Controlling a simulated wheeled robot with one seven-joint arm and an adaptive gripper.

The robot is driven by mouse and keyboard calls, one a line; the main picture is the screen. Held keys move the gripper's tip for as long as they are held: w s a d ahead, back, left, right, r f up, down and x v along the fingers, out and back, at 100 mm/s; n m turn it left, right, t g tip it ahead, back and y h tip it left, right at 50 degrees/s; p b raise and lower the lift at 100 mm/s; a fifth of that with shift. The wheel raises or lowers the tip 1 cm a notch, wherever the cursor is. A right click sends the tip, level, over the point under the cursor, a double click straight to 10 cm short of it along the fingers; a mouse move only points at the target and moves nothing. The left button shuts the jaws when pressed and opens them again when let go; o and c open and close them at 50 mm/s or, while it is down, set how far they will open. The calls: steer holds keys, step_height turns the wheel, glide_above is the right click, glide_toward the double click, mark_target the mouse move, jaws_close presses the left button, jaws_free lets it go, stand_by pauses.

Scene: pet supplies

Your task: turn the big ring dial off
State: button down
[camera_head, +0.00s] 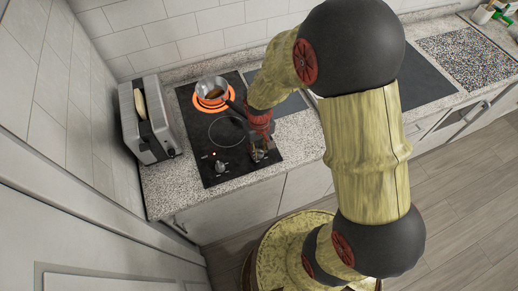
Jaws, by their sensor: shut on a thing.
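The black cooktop (190,120) lies in the counter at the left. Its back ring (199,101) glows orange under a small pan (213,82). A dark ring outline (212,138) shows in front of it. Two dials sit near the front edge. The left dial (221,167) stands free, with a small red light near it. My gripper (258,154) points down at the right dial and is shut on it. That dial is mostly hidden by the fingers, so its angle cannot be told.
A toaster (152,133) with bread in it stands left of the cooktop. The pan's dark handle reaches right toward my gripper. A tiled wall (150,35) rises behind. Dark panels and a speckled board (468,58) lie along the counter to the right.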

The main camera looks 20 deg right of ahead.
steer(key=n+p, duration=0.1)
steer(key=n, duration=0.6)
steer(key=shift+r+p, duration=0.1)
steer(key=shift+p, duration=0.3)
steer(key=n+p, duration=0.1)
steer(key=n, duration=0.5)
steer(key=shift+n, duration=0.3)
steer(key=n+p, duration=0.1)
steer(key=n, duration=1.1)
steer(key=shift+p, duration=0.3)
steer(key=shift+n, duration=0.4)
steer(key=c, duration=1.5)
jaws_free()
